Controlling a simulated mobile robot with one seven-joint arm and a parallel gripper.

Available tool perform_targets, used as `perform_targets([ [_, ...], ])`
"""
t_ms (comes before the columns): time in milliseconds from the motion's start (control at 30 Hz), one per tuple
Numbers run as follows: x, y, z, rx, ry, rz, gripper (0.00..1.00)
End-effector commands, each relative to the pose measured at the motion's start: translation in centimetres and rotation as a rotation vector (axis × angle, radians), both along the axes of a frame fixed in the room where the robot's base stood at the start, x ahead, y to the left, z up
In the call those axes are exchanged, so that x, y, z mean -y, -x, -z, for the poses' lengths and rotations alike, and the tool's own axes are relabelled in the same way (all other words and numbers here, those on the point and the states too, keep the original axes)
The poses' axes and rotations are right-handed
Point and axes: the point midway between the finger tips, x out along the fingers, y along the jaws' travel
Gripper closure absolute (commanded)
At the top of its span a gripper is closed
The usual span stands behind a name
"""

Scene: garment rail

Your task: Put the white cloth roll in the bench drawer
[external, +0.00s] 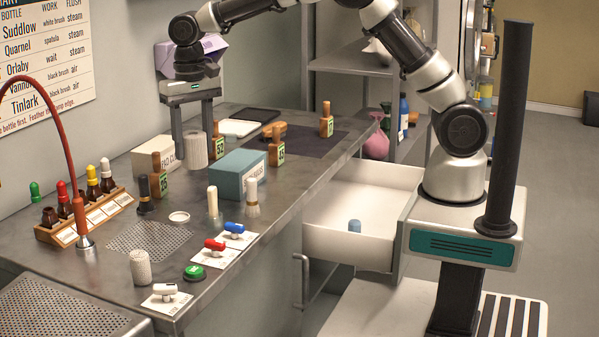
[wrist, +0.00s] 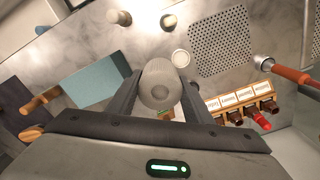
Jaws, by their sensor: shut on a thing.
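My gripper (external: 196,143) is shut on a whitish ribbed cloth roll (external: 194,153), held upright above the bench. In the wrist view the roll (wrist: 160,85) shows end-on between the two fingers. A second whitish roll (external: 140,268) stands on the bench near its front left. The bench drawer (external: 350,246) is pulled open at the bench's right side, below the top.
A teal box (external: 237,174), a white box (external: 155,155) and wooden-handled brushes (external: 276,145) stand near the held roll. A bottle rack (external: 85,212) and a red hose (external: 60,130) are at left. Bottles and a pink item (external: 376,145) sit beyond the drawer.

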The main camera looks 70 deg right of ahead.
Motion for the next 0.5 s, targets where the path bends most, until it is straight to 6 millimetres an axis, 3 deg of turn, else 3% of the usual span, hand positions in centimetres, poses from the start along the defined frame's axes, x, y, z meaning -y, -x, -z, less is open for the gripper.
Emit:
perform_targets([
  [167, 0.1, -0.1, -3.6, 0.004, -0.001, 0.001, 0.78],
  [367, 4.9, -0.7, -3.1, -0.004, -0.006, 0.024, 0.78],
  [500, 9.6, -0.9, -3.0, -0.006, -0.012, 0.046, 0.78],
])
